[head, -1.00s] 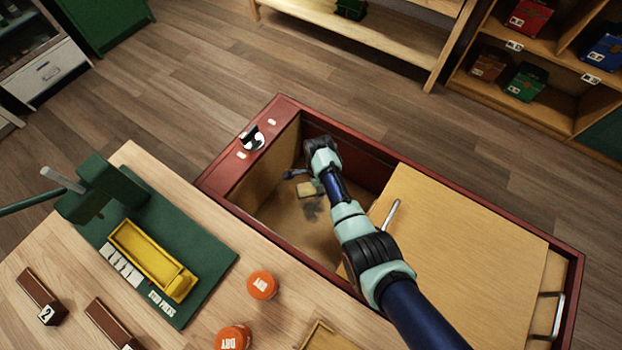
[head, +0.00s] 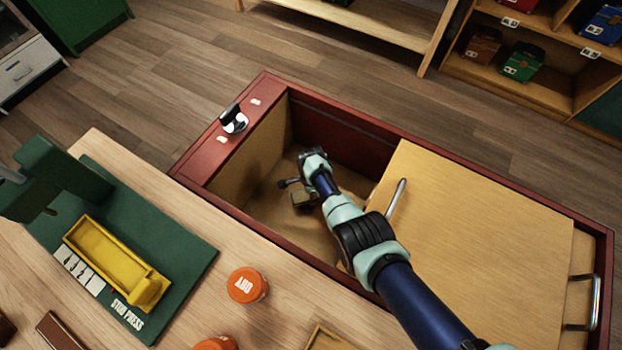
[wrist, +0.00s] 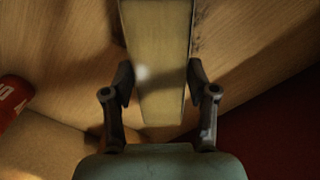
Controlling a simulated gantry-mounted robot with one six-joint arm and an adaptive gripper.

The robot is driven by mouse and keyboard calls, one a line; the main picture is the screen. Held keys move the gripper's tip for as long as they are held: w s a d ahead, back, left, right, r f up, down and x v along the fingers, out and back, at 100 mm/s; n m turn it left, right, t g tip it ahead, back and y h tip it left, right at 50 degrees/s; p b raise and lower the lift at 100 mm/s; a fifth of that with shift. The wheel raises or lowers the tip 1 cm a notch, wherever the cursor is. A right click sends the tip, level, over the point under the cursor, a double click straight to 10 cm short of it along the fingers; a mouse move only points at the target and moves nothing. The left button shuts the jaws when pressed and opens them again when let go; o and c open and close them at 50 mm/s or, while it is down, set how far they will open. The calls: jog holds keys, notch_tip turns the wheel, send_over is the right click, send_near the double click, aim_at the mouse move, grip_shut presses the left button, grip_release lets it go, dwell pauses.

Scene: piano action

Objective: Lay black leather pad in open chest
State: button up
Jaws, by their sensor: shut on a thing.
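My gripper (wrist: 160,82) is shut on a pale olive-tan block (wrist: 157,45), with one finger on each side. In the head view the block (head: 303,198) is inside the chest's open part, below the rim. I cannot tell whether it touches the chest floor. No black leather face shows on the block, so I cannot tell whether it is the pad.
A black fitting (head: 231,113) stands on the chest's left rim. On the workbench at the near side are a green stud press (head: 185,258) with a yellow tray (head: 103,258) and an orange pot (head: 247,285). A metal handle (head: 396,198) stands up from the panel beside my arm.

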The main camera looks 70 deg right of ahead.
notch_tip(320, 180, down, 4)
jog(key=shift+r+b, duration=0.1)
jog(key=shift+b, duration=1.15)
jog(key=shift+r, duration=0.15)
jog(key=shift+f, duration=0.2)
jog(key=o, duration=1.2)
jog(key=shift+r, duration=0.15)
notch_tip(320, 180, up, 12)
jog(key=p, duration=1)
jog(key=shift+r, duration=0.15)
